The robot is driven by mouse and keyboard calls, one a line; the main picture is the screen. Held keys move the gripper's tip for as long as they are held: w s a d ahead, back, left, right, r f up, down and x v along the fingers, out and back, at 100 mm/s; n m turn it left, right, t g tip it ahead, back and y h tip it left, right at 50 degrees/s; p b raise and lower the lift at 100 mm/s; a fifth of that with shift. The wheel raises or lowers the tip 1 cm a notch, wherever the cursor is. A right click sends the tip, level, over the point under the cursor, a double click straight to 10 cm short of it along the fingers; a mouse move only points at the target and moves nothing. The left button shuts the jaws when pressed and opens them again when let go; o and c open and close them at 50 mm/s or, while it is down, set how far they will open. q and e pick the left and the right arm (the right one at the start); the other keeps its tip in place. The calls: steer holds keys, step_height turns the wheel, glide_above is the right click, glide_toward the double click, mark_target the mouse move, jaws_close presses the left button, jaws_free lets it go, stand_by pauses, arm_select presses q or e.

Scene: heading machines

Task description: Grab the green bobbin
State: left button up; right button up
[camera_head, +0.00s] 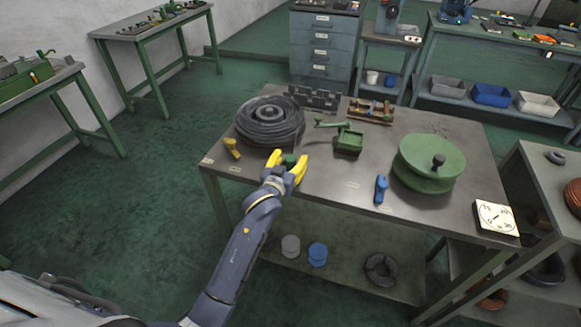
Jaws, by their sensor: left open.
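A small dark green piece, which looks like the green bobbin (289,159), stands near the front edge of the table (330,185). My left gripper (288,164) has yellow fingers, one on each side of this green piece. The fingers are open around it, and I cannot tell whether they touch it. The gripper hides its lower part. My right gripper is not in view.
A green hand-cranked device (348,141), a blue piece (381,189), a large green drum (425,170) and a dial plate (495,217) stand to the right.

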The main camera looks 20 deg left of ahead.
arm_select(q)
jaws_close()
stand_by(0.3)
stand_by(0.4)
